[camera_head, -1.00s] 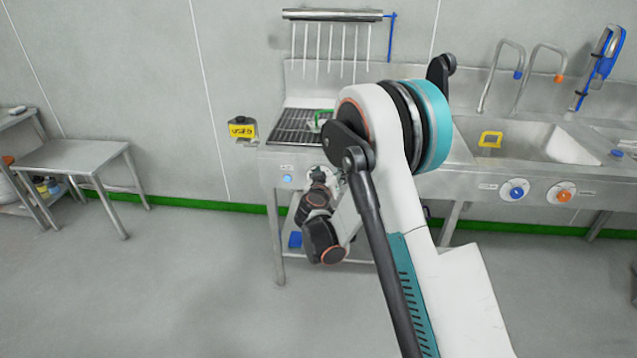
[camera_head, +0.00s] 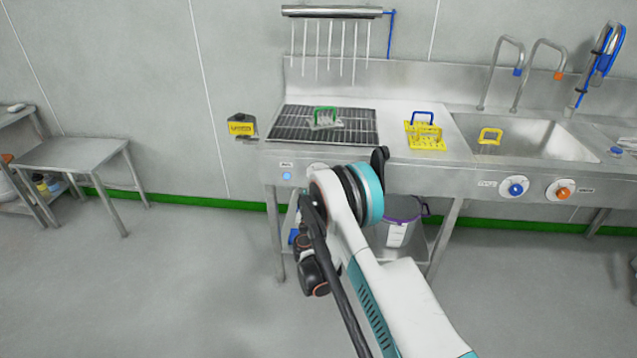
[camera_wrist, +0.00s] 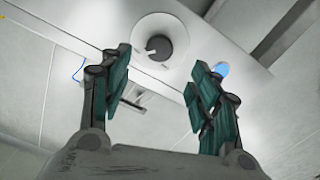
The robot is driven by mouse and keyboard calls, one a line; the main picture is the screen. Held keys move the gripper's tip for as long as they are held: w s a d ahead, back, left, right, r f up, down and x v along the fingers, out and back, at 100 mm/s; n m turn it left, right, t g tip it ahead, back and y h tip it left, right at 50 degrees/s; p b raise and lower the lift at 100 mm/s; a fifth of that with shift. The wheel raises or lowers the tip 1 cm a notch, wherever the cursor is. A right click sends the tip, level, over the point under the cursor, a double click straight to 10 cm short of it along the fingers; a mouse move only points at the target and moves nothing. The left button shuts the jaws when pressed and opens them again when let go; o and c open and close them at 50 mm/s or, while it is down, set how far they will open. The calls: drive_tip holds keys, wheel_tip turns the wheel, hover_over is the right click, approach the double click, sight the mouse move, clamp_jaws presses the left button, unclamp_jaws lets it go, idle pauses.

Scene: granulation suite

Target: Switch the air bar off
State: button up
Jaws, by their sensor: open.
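The air bar (camera_head: 332,12) is a silver tube on the wall, with several pale vertical streaks below it over the dark grid. On the front panel below the grid, a pale round dial (camera_head: 316,167) is partly hidden by my arm. A blue light (camera_head: 287,176) sits to its left. In the wrist view the dial (camera_wrist: 172,28) has a dark knob (camera_wrist: 157,46) at its centre, with the blue light (camera_wrist: 222,69) to the right. My gripper (camera_wrist: 158,60) is open and empty, its fingers on either side of the knob in the picture; contact cannot be told. My arm hides it in the head view.
A grid (camera_head: 350,135) bears a green-handled piece (camera_head: 325,118). A yellow plate (camera_head: 425,140) lies beside the sink (camera_head: 540,140). Blue (camera_head: 516,189) and orange (camera_head: 564,192) knobs are farther right. The floor at left is free.

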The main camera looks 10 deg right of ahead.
drive_tip(key=b+x, duration=0.2)
drive_tip(key=x, duration=0.7)
drive_tip(key=shift+w+b, duration=0.3)
drive_tip(key=shift+d, duration=0.1)
drive_tip(key=c, duration=1.1)
